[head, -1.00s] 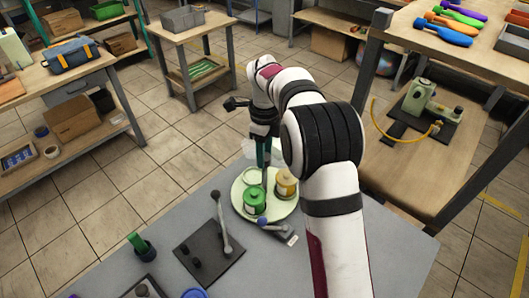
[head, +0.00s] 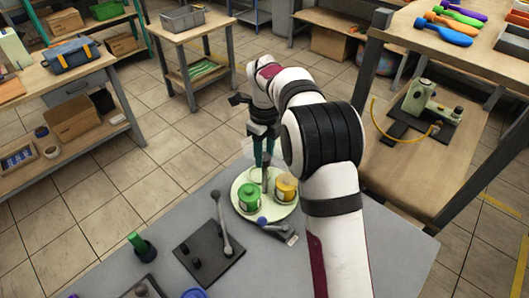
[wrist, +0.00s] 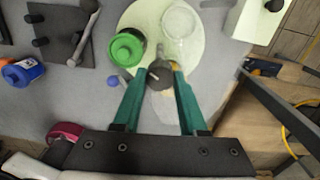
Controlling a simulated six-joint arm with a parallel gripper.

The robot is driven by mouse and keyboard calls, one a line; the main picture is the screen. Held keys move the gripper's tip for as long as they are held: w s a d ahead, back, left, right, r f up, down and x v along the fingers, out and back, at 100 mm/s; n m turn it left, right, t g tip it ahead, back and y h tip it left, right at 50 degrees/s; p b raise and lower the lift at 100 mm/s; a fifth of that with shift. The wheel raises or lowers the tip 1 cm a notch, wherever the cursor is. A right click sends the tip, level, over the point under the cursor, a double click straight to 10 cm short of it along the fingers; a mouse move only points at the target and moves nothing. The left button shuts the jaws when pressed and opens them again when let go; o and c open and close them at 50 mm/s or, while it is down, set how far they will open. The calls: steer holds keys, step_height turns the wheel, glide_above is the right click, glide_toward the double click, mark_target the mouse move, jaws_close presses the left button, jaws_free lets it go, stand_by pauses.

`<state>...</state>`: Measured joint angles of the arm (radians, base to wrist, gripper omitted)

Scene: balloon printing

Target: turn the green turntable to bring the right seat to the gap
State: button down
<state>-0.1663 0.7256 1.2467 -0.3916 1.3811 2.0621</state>
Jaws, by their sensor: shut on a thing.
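The turntable (head: 268,206) is a pale green disc on the grey table; its rim also shows in the wrist view (wrist: 203,52). On it stand a green-lidded jar (head: 249,192) at the left and a yellow-lidded jar (head: 285,187) at the right. A pale round seat at the back looks empty in the head view. The wrist view shows the green lid (wrist: 127,48) and a clear round shape (wrist: 180,22). My gripper (wrist: 161,74) is shut on a dark grey knob (wrist: 159,80) above the disc. The yellow-lidded jar is mostly hidden there.
A blue-tipped grey lever (head: 275,228) lies at the disc's front edge. A dark plate with a grey-knobbed lever (head: 222,222) is to the left, and a green-topped black cup (head: 142,246) farther left. A workbench (head: 400,178) stands at the right.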

steer(key=shift+d+r, duration=0.1)
steer(key=shift+c, duration=2.2)
jaws_free()
step_height(320, 180, up, 16)
